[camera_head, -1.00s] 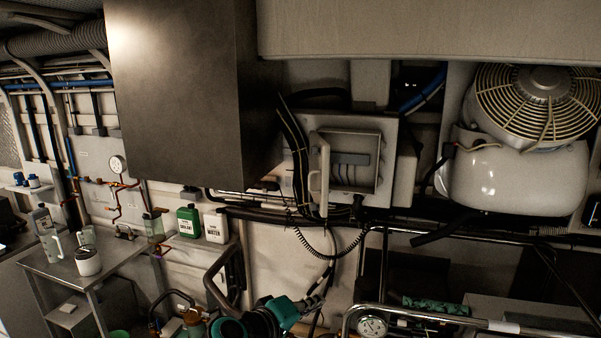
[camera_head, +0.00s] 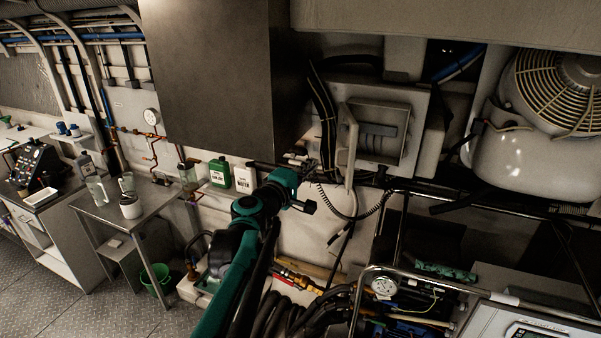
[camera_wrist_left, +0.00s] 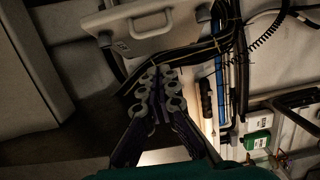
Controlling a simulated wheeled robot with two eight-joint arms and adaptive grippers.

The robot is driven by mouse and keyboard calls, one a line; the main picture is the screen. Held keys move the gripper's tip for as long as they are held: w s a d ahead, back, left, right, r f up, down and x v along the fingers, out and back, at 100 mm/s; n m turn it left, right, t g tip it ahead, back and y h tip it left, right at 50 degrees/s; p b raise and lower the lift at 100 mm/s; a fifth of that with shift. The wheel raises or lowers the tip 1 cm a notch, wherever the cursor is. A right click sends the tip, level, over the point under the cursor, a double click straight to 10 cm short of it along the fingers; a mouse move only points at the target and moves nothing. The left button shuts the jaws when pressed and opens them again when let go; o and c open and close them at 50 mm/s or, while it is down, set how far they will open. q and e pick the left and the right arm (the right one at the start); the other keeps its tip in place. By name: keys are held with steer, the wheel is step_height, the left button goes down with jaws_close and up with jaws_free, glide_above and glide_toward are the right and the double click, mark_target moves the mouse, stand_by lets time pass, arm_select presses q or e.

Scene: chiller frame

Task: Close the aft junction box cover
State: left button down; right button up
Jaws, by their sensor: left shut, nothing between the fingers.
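The junction box (camera_head: 408,104) is a grey box on the wall, its front open with dark fittings inside. Its cover (camera_head: 347,143) is swung open and stands out from the box's left side, seen nearly edge-on. In the left wrist view the cover (camera_wrist_left: 125,40) is at the top, with a pale handle on it. My left gripper (camera_head: 303,161) is left of the cover and near its lower part. In the wrist view my left gripper's fingers (camera_wrist_left: 160,80) are together, empty, and point at the cover, apparently not touching it. My right gripper is not in view.
Black cables (camera_head: 324,110) run down the wall left of the cover, and a coiled cord (camera_head: 372,209) hangs below. A large metal cabinet (camera_head: 215,75) juts out at upper left. A metal rail (camera_head: 400,225) and a fan unit (camera_head: 535,140) are at right.

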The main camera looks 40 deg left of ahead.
arm_select(q)
steer(key=w+d, duration=0.1)
steer(key=w, duration=0.2)
steer(key=w+d, duration=0.1)
steer(key=shift+w+d+p, duration=0.25)
steer(key=shift+d+p, duration=0.05)
steer(key=shift+p, duration=0.1)
steer(key=shift+f, duration=0.1)
